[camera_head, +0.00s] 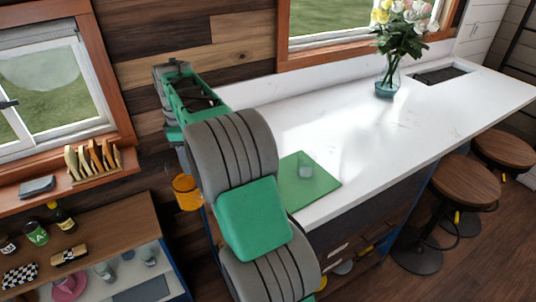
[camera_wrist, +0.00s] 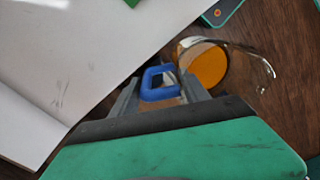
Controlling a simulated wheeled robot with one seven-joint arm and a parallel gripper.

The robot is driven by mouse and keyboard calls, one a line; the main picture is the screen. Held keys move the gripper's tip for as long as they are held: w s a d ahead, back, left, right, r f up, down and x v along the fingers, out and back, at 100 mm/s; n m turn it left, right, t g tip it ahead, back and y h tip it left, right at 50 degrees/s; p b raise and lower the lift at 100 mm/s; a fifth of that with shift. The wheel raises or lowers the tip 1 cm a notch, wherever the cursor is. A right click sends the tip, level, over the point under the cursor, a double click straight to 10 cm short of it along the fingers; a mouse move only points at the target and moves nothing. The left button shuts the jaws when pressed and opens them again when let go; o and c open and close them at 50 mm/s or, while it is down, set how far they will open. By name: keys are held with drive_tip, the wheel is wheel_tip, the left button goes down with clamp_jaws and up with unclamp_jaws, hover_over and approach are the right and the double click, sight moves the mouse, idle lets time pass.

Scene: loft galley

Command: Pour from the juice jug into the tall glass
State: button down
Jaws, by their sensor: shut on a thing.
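The juice jug (camera_head: 186,192) is clear with orange juice in it, off the left end of the white counter, with floor below it in the wrist view. My gripper (camera_wrist: 160,88) is shut on the jug's blue handle (camera_wrist: 152,94); the clear jug and its orange juice (camera_wrist: 203,66) show just beyond the fingers. It looks roughly upright. The tall glass (camera_head: 306,171) is clear, looks empty, and stands on a green mat (camera_head: 322,184) on the counter, right of the jug. My arm hides the gripper in the head view.
The white counter (camera_head: 420,100) is mostly bare, with a flower vase (camera_head: 388,83) and a dark sink at its far end. Stools (camera_head: 455,182) stand at right. A wooden shelf with bottles (camera_head: 62,218) and a windowsill rack (camera_head: 95,165) are at left.

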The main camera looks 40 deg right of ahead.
drive_tip(key=w+d+n+p, duration=0.1)
drive_tip(key=w+d+n, duration=0.2)
drive_tip(key=d+n, duration=0.5)
drive_tip(key=d+r, duration=0.1)
drive_tip(key=d, duration=0.6)
drive_tip(key=shift+d+p, duration=0.2)
drive_tip(key=shift+p, duration=0.1)
